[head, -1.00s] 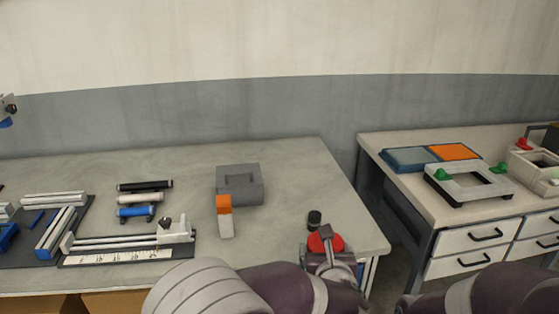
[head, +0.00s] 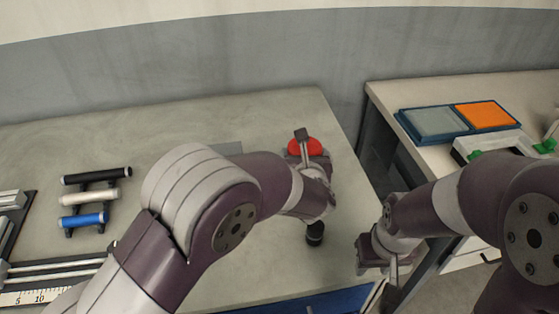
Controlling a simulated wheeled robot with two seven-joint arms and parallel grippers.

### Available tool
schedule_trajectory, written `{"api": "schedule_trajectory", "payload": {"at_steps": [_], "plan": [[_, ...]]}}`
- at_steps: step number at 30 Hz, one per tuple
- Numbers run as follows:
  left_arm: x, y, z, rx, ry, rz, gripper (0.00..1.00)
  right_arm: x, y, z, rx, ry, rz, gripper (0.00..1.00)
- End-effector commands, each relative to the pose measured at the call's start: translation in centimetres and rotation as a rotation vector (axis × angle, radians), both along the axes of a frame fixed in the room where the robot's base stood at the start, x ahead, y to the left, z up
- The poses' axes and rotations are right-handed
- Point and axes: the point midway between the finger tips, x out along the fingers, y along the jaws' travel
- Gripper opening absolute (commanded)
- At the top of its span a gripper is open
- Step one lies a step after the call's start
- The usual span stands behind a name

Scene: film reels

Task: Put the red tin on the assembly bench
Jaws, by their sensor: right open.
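The red tin (head: 311,147) is at the far right part of the grey-topped bench (head: 270,115). My left arm reaches over the bench from the lower left, and its gripper (head: 303,140) is at the tin, with a dark fingertip across its top. The other finger is mostly hidden, and I cannot tell whether the tin touches the bench. My right gripper (head: 377,268) is open and empty, pointing down beside the bench's right edge.
A small black cylinder (head: 315,234) stands near my left wrist. Black, white and blue rollers (head: 92,197) lie at left. My arm mostly hides a grey block (head: 227,148). A second bench (head: 390,93) at right holds a blue-and-orange tray (head: 433,122) and a grey frame (head: 470,146).

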Motion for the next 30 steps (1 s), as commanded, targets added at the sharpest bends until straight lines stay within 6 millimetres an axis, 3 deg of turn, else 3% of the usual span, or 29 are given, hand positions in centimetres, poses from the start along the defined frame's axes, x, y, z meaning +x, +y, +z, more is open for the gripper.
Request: {"api": "schedule_trajectory", "payload": {"at_steps": [4, 9, 15, 29, 30], "plan": [[2.2, 3.2, -2.2, 0.001, 0.0, 0.004, 0.47, 0.0, 0.0, 0.0, 0.0, 0.0, 0.0, 0.43], [3.3, 4.6, -3.5, -0.001, 0.0, 0.001, 0.47, 0.0, 0.0, 0.0, 0.0, 0.0, 0.0, 0.43], [3.3, 4.6, -6.9, -0.001, 0.0, -0.001, 0.47, 0.0, 0.0, 0.3, 0.0, 0.0, 0.0, 0.43], [3.3, 4.5, -7.7, -0.002, -0.003, 0.0, 0.47, 0.0, 0.0, -0.4, 0.0, 0.0, 0.0, 0.43], [3.3, 4.5, -7.6, -0.002, -0.001, 0.0, 0.98, 0.0, 0.0, -0.3, 0.0, 0.0, 0.0, 0.43]]}}
